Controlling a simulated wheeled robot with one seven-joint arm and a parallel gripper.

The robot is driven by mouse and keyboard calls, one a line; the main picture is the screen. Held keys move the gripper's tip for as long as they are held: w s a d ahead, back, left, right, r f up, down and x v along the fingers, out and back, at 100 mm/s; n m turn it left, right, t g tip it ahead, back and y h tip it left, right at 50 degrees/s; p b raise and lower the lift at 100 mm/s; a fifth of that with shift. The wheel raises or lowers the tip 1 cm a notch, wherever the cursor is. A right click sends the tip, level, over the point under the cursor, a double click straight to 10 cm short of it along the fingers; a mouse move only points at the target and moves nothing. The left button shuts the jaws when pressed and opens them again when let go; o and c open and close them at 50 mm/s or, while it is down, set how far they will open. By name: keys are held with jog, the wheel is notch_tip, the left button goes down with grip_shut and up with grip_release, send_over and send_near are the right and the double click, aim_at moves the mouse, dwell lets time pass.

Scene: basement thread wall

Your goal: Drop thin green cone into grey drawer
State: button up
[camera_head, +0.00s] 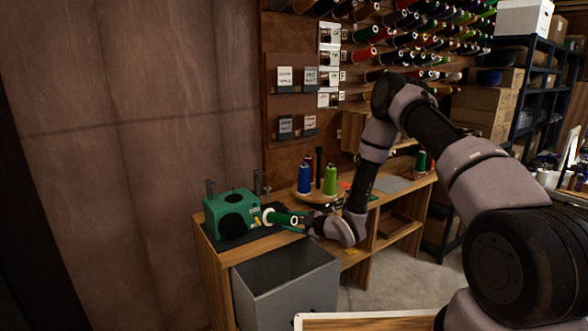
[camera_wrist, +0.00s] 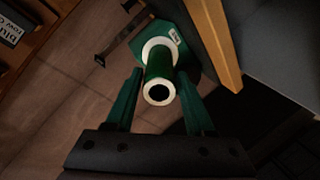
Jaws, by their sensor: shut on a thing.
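The thin green cone (camera_wrist: 160,62) is held between the two green-tinted fingers of my gripper (camera_wrist: 160,97), its pale hollow end facing the wrist camera. In the head view the cone (camera_head: 282,218) lies roughly level above the bench's left part, beside the green radio-like box. My gripper (camera_head: 293,222) is shut on it there.
The green box (camera_head: 232,214) stands close left of the cone. A round stand behind holds a blue cone (camera_head: 305,180) and another green cone (camera_head: 330,180). The wooden bench (camera_head: 213,262) has open shelves to the right. Thread spools line the wall.

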jog(key=shift+f, duration=2.3)
jog(key=o, duration=1.3)
jog(key=shift+o, duration=0.2)
jog(key=v, duration=1)
jog(key=shift+s+d, duration=0.25)
jog(key=shift+d, duration=0.05)
jog(key=shift+w+r, duration=0.1)
jog(key=shift+r, duration=0.1)
